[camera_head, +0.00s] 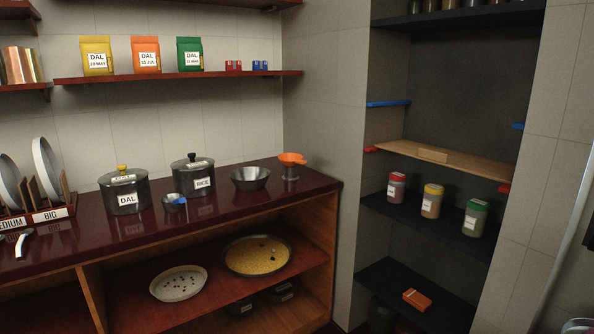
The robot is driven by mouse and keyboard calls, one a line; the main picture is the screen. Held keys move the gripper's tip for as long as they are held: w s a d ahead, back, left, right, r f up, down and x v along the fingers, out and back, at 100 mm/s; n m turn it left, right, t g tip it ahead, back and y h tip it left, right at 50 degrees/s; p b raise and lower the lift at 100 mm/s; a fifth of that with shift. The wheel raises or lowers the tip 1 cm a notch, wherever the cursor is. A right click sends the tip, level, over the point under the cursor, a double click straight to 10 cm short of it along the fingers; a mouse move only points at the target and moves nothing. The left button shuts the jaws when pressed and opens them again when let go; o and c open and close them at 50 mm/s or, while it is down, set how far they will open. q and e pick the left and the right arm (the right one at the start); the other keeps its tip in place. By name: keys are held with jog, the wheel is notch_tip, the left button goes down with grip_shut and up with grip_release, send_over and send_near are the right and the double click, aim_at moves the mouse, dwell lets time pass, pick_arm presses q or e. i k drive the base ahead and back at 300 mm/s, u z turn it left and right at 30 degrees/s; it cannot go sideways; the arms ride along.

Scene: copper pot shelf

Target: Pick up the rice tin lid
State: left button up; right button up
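The rice tin (204,194) is a dark metal pot with a white RICE label, standing upright on the dark red counter. Neither of my grippers shows in the head view.
A small bowl with a blue part (173,203) sits in front of the rice tin. A plate rack (38,217) is at left. A red shelf (180,76) hangs above.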

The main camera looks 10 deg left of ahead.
aim_at(192, 162)
jog(key=z, duration=0.9)
jog(key=i, duration=0.35)
jog(key=u, duration=1)
jog(key=i, duration=1.25)
jog(key=u, duration=1.25)
